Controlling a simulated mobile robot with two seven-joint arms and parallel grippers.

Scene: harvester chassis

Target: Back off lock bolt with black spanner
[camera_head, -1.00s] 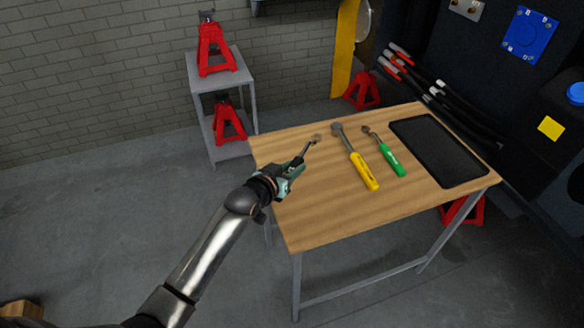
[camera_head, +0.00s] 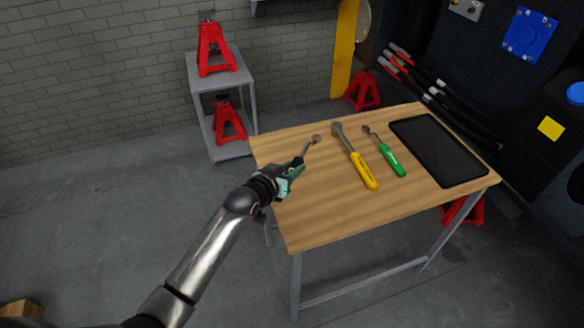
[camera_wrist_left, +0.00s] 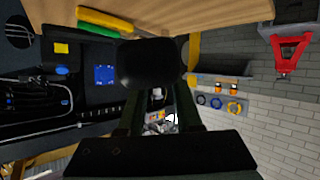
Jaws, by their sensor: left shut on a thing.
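My left gripper (camera_head: 291,172) is at the left edge of the wooden table, shut on the black spanner (camera_head: 304,153). The spanner's dark handle is in the jaws and its metal head points up and away over the tabletop. In the left wrist view a large black end, likely the spanner's handle (camera_wrist_left: 152,64), sits between the fingers. A yellow-handled spanner (camera_head: 362,170) and a green-handled spanner (camera_head: 390,160) lie on the table to the right of it. The lock bolt cannot be made out in these views. My right gripper is not in view.
The wooden table (camera_head: 330,220) also carries a black tray (camera_head: 440,150) at its right. Red jack stands (camera_head: 212,50) stand on a grey shelf behind. Dark machinery with a blue plate (camera_head: 529,34) and hoses is at the right.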

